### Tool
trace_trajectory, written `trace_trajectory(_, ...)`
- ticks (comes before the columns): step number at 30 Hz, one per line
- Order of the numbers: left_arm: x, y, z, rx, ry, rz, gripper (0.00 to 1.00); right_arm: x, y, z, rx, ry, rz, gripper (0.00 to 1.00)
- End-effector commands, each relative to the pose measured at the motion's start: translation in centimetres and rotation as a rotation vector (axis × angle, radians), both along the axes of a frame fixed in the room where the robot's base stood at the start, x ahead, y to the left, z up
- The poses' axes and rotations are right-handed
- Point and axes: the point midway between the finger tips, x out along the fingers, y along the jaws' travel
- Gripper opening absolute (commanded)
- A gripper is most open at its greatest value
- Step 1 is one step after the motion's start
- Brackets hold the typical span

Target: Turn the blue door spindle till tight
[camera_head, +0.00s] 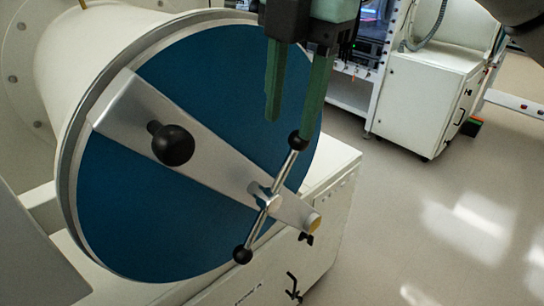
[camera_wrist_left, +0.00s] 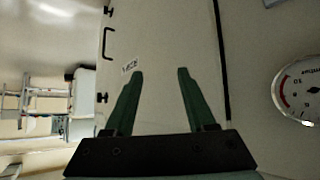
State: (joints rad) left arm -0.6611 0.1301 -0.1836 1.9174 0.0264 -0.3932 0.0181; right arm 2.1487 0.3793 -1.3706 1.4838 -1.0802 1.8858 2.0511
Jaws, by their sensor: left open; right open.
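The round blue door (camera_head: 213,125) closes the end of a white cylinder in the head view. A grey bar (camera_head: 215,155) crosses it and carries a black knob (camera_head: 172,145). The spindle (camera_head: 270,198) sits near the bar's lower right end, with a slanted metal handle that has a black ball at each end. My right gripper (camera_head: 294,95) hangs over the upper ball (camera_head: 298,140), fingers pointing down and apart. One fingertip overlaps the ball in view; contact cannot be told. My left gripper (camera_wrist_left: 160,75) is open and empty in the left wrist view, facing a pale panel.
A white cabinet (camera_head: 330,205) stands under the door. Another white cabinet (camera_head: 425,100) and equipment stand at the back right. The floor (camera_head: 430,220) at right is clear. A round gauge (camera_wrist_left: 299,88) shows at right in the left wrist view.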

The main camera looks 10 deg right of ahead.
Motion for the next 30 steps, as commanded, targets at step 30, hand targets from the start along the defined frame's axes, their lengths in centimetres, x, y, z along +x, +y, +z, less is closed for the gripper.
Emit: trace_trajectory(30,-1.0,0.0,0.0,0.002,0.022,-0.001,0.56,0.8,1.3,-12.5,-0.005,0.001,0.010,0.46)
